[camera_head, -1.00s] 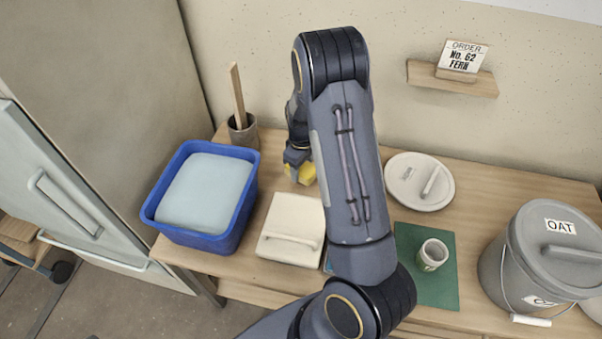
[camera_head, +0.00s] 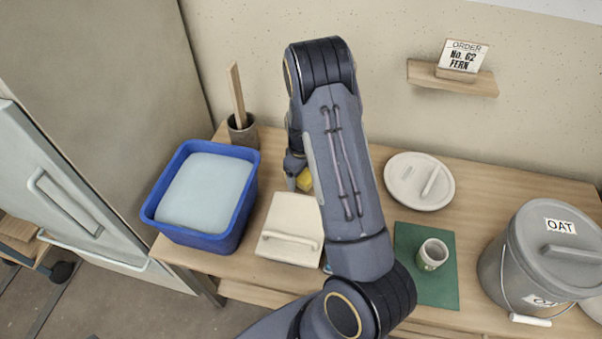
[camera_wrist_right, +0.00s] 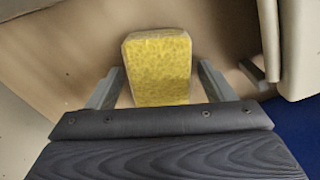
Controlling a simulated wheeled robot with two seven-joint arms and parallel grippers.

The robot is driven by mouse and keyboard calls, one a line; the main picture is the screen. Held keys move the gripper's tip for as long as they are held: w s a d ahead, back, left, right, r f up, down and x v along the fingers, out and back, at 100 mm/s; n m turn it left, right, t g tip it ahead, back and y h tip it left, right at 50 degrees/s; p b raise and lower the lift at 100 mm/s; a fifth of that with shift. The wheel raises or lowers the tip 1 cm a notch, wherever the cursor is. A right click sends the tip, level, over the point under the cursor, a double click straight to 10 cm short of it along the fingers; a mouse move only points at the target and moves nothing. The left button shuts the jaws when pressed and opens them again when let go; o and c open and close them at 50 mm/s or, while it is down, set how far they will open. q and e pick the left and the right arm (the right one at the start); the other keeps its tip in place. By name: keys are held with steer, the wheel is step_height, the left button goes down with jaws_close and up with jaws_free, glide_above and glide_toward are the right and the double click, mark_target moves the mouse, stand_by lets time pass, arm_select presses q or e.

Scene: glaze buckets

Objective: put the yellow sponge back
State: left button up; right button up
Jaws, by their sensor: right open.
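The yellow sponge (camera_head: 305,181) is at the table's back, behind the cream square lid, partly hidden by my right arm. In the right wrist view the sponge (camera_wrist_right: 158,68) lies between the two fingers of my right gripper (camera_wrist_right: 158,85). The fingers are apart, with a small gap on each side of the sponge. In the head view my right gripper (camera_head: 291,178) is low over the table beside the sponge, mostly hidden behind the forearm. My left gripper is not in view.
A blue tub (camera_head: 226,228) of pale liquid stands at left, near a cup (camera_head: 243,132) holding a wooden stick. The cream square lid (camera_head: 288,235) lies in front. A round lid (camera_head: 412,192), a small cup (camera_head: 432,255) on a green mat (camera_head: 413,290) and an OAT bucket (camera_head: 510,268) are at right.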

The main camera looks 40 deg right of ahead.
step_height(320, 180, up, 12)
steer(key=s+a+r+m+t+y, duration=0.3)
steer(key=s+a+r, duration=0.7)
steer(key=r, duration=0.2)
steer(key=s+a+r+m+t, duration=0.2)
steer(key=s+a, duration=0.6)
steer(key=s, duration=0.4)
steer(key=shift+s+r+t+y+p, duration=0.2)
steer(key=shift+r+t+y+p, duration=0.1)
steer(key=shift+y, duration=0.1)
